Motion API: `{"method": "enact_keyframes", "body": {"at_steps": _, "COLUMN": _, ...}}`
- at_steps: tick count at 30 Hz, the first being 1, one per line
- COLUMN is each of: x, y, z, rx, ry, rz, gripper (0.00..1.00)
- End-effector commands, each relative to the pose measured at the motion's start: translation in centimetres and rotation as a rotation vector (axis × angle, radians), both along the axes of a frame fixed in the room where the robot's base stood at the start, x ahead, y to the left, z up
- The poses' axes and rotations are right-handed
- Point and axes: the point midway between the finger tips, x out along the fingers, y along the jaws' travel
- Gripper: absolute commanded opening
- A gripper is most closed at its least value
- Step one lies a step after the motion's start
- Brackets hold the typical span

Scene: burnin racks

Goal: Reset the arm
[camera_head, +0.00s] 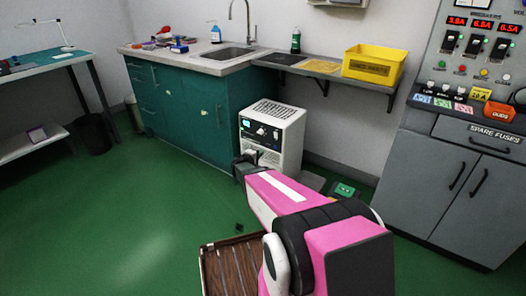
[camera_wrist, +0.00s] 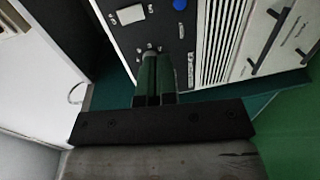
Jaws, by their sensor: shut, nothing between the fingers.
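My pink arm (camera_head: 285,190) reaches from the lower right of the head view toward the white box-shaped unit on the floor. My dark gripper (camera_head: 246,160) is at its far end, in front of the unit's lower front. In the wrist view my gripper's fingers (camera_wrist: 153,80) are together and empty. They point at the unit's dark control panel (camera_wrist: 125,40). I cannot tell whether the fingertips touch the panel.
The white unit (camera_head: 279,112) stands beside the green sink cabinet (camera_head: 185,105). A yellow bin (camera_head: 372,64) is on the wall shelf. A grey fuse cabinet (camera_head: 450,185) stands at right. A brown ribbed tray (camera_head: 230,265) lies below my arm. Green floor is clear at left.

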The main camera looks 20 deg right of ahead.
Motion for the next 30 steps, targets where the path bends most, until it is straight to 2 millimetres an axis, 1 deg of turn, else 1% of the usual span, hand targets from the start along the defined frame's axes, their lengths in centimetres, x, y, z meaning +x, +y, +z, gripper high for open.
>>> {"method": "enact_keyframes", "body": {"at_steps": 3, "x": -0.2, "y": 0.2, "z": 0.0, "rx": 0.000, "ry": 0.000, "rz": 0.000, "gripper": 0.00}}
{"method": "enact_keyframes", "body": {"at_steps": 13, "x": -0.4, "y": 0.2, "z": 0.0, "rx": 0.005, "ry": 0.001, "rz": -0.005, "gripper": 0.00}}
{"method": "enact_keyframes", "body": {"at_steps": 17, "x": -1.8, "y": -0.2, "z": 0.5, "rx": 0.050, "ry": 0.009, "rz": -0.046, "gripper": 0.00}}
{"method": "enact_keyframes", "body": {"at_steps": 20, "x": -3.9, "y": -0.6, "z": 1.1, "rx": 0.123, "ry": 0.023, "rz": -0.112, "gripper": 0.00}}
{"method": "enact_keyframes", "body": {"at_steps": 24, "x": -7.7, "y": -0.9, "z": 1.8, "rx": 0.270, "ry": 0.060, "rz": -0.226, "gripper": 0.00}}
{"method": "enact_keyframes", "body": {"at_steps": 26, "x": -9.5, "y": -0.7, "z": 1.9, "rx": 0.343, "ry": 0.081, "rz": -0.275, "gripper": 0.00}}
{"method": "enact_keyframes", "body": {"at_steps": 27, "x": -10.7, "y": -0.5, "z": 2.1, "rx": 0.395, "ry": 0.096, "rz": -0.307, "gripper": 0.00}}
{"method": "enact_keyframes", "body": {"at_steps": 29, "x": -12.6, "y": -0.1, "z": 2.3, "rx": 0.477, "ry": 0.123, "rz": -0.353, "gripper": 0.00}}
{"method": "enact_keyframes", "body": {"at_steps": 30, "x": -13.9, "y": 0.3, "z": 2.4, "rx": 0.534, "ry": 0.143, "rz": -0.383, "gripper": 0.00}}
